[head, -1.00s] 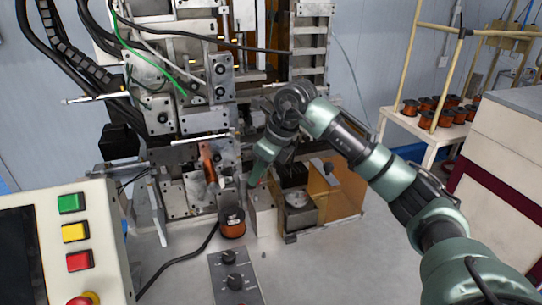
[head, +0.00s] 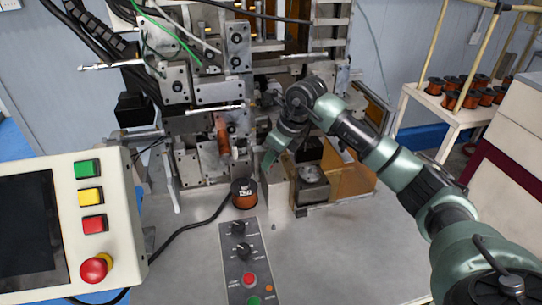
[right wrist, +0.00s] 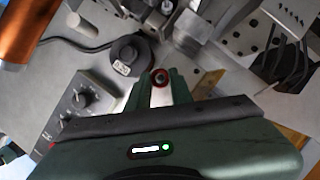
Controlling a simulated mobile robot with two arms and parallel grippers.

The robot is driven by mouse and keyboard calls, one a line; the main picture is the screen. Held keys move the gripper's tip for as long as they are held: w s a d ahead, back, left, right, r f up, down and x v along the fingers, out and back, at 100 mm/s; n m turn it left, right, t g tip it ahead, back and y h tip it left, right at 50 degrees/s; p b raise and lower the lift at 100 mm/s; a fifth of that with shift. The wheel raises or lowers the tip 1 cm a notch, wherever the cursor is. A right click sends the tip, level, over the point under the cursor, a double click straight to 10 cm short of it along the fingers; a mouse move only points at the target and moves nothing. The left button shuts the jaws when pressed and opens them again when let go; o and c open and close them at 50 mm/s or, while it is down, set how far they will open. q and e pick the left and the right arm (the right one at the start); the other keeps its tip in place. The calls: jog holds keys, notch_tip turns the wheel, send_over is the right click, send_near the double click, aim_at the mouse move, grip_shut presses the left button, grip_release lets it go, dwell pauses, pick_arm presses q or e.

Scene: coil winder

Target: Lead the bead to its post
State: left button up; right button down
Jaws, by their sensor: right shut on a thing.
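My right gripper (head: 269,160) is in front of the machine's lower plates, just right of and above the copper wire spool (head: 244,193). In the right wrist view its two green fingers (right wrist: 159,84) are shut on a small red ring-shaped bead (right wrist: 160,77) with a dark middle. The bead cannot be made out in the head view. The spool also shows in the right wrist view (right wrist: 130,55), a little beyond the fingers to the left. I cannot tell which part is the bead's post. My left gripper is not in view.
The winder (head: 220,92) stands behind, with a copper-coloured cylinder (head: 223,136) on its front. A knob panel (head: 241,262) lies in front of the spool. A control box (head: 100,255) with coloured buttons is at left. A small block (head: 311,174) is right of the gripper. The table's front right is clear.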

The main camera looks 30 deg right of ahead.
dwell(0.4)
jog(key=shift+f, duration=0.25)
jog(key=shift+f+b, duration=0.75)
jog(key=shift+f, duration=0.15)
jog(key=c, duration=1.2)
grip_release()
jog(key=shift+o, duration=0.2)
jog(key=shift+s+d+r+b, duration=0.1)
jog(key=shift+d+r+b, duration=0.05)
jog(key=shift+r+b, duration=0.3)
jog(key=b+v, duration=0.1)
jog(key=v, duration=0.6)
jog(key=shift+b, duration=0.35)
